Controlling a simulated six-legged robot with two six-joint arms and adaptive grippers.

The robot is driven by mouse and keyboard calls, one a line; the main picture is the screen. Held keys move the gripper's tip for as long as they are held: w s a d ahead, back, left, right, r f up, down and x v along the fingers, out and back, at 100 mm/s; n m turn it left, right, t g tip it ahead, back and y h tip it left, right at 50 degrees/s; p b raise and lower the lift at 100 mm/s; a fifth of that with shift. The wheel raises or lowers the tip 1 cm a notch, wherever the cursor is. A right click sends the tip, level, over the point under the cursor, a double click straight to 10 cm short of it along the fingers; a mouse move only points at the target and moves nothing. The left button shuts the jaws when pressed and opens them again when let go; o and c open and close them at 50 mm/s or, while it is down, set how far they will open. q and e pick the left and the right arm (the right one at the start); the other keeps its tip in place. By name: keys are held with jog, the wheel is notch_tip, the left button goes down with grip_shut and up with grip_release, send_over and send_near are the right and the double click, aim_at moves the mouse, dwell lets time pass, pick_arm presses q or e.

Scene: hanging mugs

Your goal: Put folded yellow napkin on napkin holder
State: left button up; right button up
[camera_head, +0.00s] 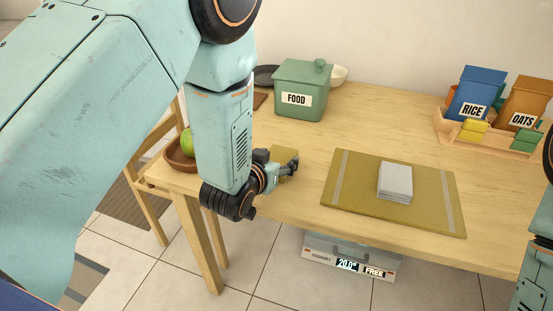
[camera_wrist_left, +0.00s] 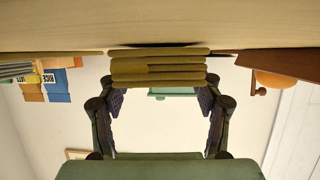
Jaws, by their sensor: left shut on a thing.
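The folded yellow napkin (camera_head: 284,160) is at the table's left part, partly hidden by my left gripper (camera_head: 291,166). In the left wrist view, which looks upside down, the napkin (camera_wrist_left: 158,68) shows as a stack of olive-yellow folds between the two fingers of my left gripper (camera_wrist_left: 160,100). The gripper is shut on it. The napkin is at or just above the tabletop; I cannot tell if it touches. A grey-white layered stack (camera_head: 395,180) lies on the olive mat; I cannot tell which thing is the napkin holder. My right gripper is out of view.
The olive mat (camera_head: 342,185) lies mid-table. A green FOOD canister (camera_head: 302,92) stands behind. A wooden rack (camera_head: 500,140) with RICE and OATS packs is at the back right. A wooden bowl (camera_head: 180,160) with green fruit is left. Table between napkin and mat is clear.

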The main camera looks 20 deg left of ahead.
pick_arm(q)
jog(key=shift+f, duration=0.1)
jog(key=o, duration=1.1)
jog(key=shift+f, duration=0.1)
jog(key=shift+c, duration=0.2)
jog(key=shift+o, duration=0.6)
jog(key=shift+b, duration=0.35)
jog(key=v, duration=0.2)
jog(key=p+v, duration=0.1)
jog(key=v, duration=0.1)
jog(key=p+v, duration=0.1)
jog(key=v, duration=0.1)
jog(key=shift+s+a+r, duration=0.1)
jog(key=shift+s+r, duration=0.15)
jog(key=shift+r, duration=0.25)
jog(key=shift+s+r, duration=0.15)
jog(key=shift+s, duration=0.3)
